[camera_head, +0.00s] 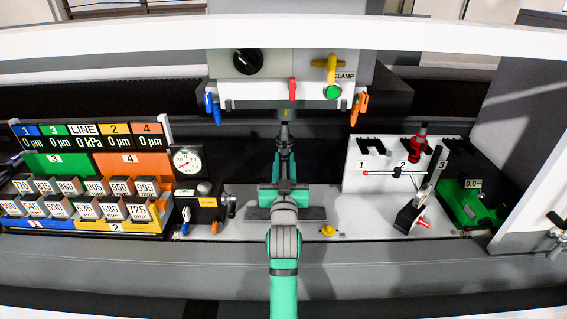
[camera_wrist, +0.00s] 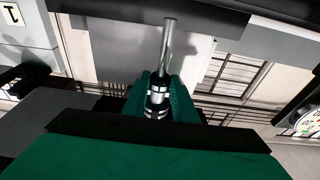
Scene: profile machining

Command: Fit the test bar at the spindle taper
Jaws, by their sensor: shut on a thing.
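My gripper (camera_head: 284,158) is at the middle of the head view, just below the spindle head (camera_head: 285,92). It is shut on the test bar (camera_head: 284,133), which stands roughly upright with its upper end close under the spindle nose (camera_head: 286,113). In the wrist view, the test bar (camera_wrist: 167,50) shows as a slim silver rod with a black and silver banded collar between the green fingers (camera_wrist: 156,97). Whether the bar touches the taper or is apart from it, I cannot tell. The inside of the taper is hidden.
A white rack (camera_head: 375,178) with numbered slots and a red holder (camera_head: 418,140) stands right, near a tilted dark stand (camera_head: 420,200) and a green device (camera_head: 468,203). Numbered blocks (camera_head: 95,185) and a gauge (camera_head: 188,161) are left. Orange and blue nozzles (camera_head: 361,104) flank the spindle.

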